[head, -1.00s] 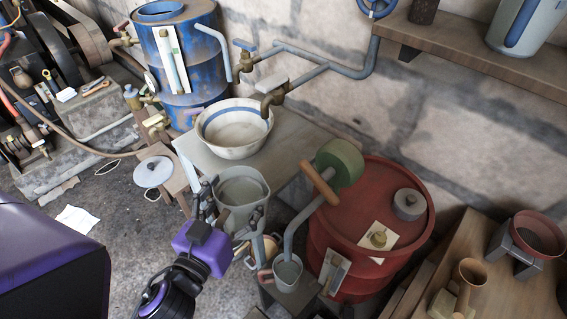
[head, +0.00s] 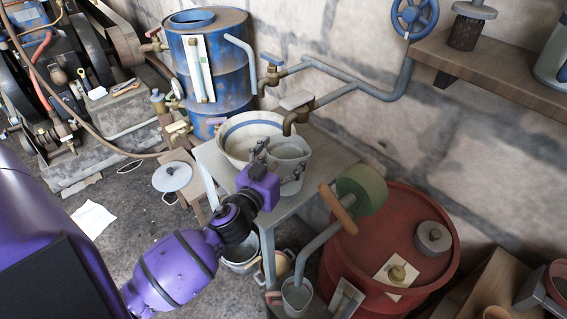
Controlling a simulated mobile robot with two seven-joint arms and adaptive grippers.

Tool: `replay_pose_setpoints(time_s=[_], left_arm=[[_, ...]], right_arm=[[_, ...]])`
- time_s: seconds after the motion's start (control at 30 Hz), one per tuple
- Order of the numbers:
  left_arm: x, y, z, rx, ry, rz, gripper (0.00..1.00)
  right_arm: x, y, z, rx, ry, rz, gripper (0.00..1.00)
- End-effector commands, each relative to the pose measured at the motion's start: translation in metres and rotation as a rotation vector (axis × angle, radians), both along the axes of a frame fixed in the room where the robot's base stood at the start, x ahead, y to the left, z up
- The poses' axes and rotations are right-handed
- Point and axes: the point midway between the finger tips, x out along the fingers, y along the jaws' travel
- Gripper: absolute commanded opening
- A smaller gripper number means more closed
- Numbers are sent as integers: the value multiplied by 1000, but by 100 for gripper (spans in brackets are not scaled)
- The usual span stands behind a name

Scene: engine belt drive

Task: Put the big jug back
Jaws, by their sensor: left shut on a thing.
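The big jug (head: 290,151), a grey-white open vessel, is at the right front side of the wide basin (head: 231,137) in the head view. My left gripper (head: 280,162) is shut on the jug from its near side, one finger on each side. The jug overlaps the basin's rim in the picture and is upright or nearly so. My right gripper is not in view.
A blue drum (head: 214,75) stands behind the table, with brass taps (head: 295,113) near the basin. A red drum (head: 400,225) with a green crank pump (head: 362,187) stands at right. A small bucket (head: 297,294) sits below the spout. Bare table shows right of the jug.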

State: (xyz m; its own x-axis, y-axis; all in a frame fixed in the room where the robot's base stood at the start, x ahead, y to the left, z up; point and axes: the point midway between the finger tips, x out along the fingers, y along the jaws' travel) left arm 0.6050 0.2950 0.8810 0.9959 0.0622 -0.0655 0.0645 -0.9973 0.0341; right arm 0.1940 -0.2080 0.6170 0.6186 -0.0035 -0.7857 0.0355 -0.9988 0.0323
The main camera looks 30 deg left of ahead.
Motion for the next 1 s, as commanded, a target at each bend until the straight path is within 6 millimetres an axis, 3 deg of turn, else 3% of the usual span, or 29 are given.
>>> replay_pose_setpoints(time_s=[0.13, 0.37, 0.77, 0.8, 0.93, 1.0], left_arm=[[8, 1, -4, 0, 1, 1, 15], [7, 0, -35, -1, 3, 0, 15], [7, 0, -39, 0, 1, 0, 15], [7, 1, -39, 0, 1, 0, 78], [7, 0, -38, 0, 1, 0, 94], [7, 0, -38, 0, 1, 0, 94]], right_arm=[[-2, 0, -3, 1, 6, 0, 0], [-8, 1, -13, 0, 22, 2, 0], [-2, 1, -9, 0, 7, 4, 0], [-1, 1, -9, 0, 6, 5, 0], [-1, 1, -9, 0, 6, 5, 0], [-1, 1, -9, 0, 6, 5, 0]])
